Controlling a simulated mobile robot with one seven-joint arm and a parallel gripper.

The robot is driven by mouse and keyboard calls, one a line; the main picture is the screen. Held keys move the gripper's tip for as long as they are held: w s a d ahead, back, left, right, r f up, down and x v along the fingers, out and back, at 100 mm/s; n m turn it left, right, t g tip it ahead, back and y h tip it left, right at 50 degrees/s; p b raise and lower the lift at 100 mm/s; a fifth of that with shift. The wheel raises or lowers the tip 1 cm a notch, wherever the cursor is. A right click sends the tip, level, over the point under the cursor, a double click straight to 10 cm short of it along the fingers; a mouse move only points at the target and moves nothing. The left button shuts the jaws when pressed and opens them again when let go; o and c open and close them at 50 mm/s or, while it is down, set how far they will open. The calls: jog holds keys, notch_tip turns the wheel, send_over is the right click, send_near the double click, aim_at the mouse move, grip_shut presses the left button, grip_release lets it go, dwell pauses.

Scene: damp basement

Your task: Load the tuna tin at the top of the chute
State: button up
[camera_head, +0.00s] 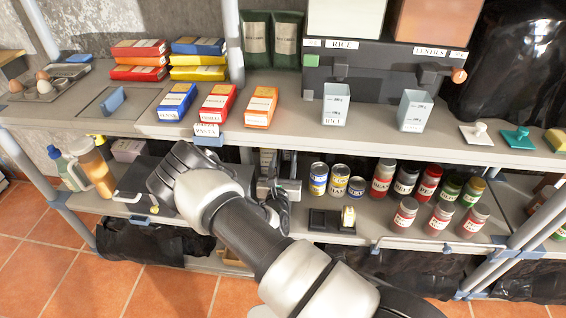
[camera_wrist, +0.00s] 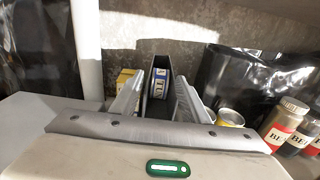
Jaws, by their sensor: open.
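In the wrist view, a tin with a blue, white and yellow label (camera_wrist: 159,84), partly readable as tuna, shows inside a narrow dark upright channel (camera_wrist: 147,104), which looks like the chute. My gripper (camera_wrist: 158,88) is open, its two pale fingers on either side of the channel in that view. I cannot tell how deep the fingers are relative to the tin, and no contact is visible. In the head view, my gripper (camera_head: 279,187) is low over the lower shelf, largely hidden behind my arm. The chute is mostly hidden there.
The upper shelf edge (camera_head: 300,137) hangs over this space. Bottles (camera_head: 93,168) stand at left.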

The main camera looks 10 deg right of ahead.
jog(key=shift+s+d+f+g, duration=0.3)
jog(key=shift+s+d+f, duration=0.1)
jog(key=shift+d+f, duration=0.1)
jog(key=a+p+v, duration=0.1)
jog(key=p+v, duration=0.1)
jog(key=v, duration=1.5)
jog(key=shift+w+p, duration=0.15)
jog(key=shift+p, duration=0.15)
jog(key=shift+r, duration=0.1)
